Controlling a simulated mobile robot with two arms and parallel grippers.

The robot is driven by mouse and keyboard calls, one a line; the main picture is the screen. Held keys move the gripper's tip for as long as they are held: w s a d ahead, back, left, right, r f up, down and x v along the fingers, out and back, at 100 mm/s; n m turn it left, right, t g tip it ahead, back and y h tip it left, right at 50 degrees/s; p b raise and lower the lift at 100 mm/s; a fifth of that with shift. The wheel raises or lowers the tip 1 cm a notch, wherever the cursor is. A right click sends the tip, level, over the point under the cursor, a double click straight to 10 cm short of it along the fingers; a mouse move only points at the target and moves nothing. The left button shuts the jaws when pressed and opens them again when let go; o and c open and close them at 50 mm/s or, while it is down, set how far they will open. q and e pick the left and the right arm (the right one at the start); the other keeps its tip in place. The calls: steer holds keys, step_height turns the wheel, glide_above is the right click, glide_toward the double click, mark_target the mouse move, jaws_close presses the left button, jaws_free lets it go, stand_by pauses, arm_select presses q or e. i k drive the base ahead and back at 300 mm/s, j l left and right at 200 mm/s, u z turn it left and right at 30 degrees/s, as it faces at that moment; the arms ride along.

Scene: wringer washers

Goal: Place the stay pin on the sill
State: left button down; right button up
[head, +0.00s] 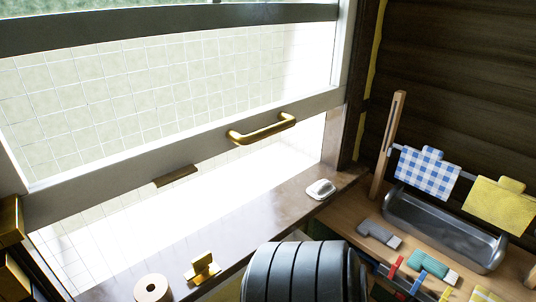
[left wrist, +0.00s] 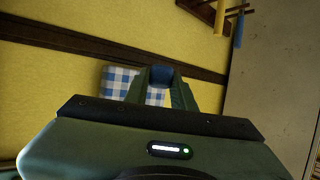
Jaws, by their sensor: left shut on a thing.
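The sill (head: 262,218) runs below the window in the head view, brown and glossy. A small brass piece (head: 203,268) stands on it near the front; I cannot tell whether it is the stay pin. My left gripper (left wrist: 162,78) shows in the left wrist view, with its green fingers shut on a dark blue block (left wrist: 162,73). A blue-and-white checked piece (left wrist: 117,82) shows beside and between the fingers; I cannot tell whether it is joined to the block. Neither gripper shows in the head view.
A round pale roll (head: 152,289) lies left of the brass piece, and a white soap-like bar (head: 321,189) sits at the sill's right end. The window sash (head: 200,158) has a brass handle (head: 262,129). A metal basin (head: 445,230) and hanging cloths stand right. The middle sill is clear.

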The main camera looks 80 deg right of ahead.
mark_target(300, 200)
steer(key=k+z, duration=0.3)
steer(key=k+l+z, duration=0.15)
steer(key=k+z, duration=0.15)
steer(key=l+z, duration=0.4)
steer(key=i+l+z, duration=0.15)
steer(key=l+z, duration=0.2)
steer(key=i+l+z, duration=0.1)
steer(key=l+z, duration=0.3)
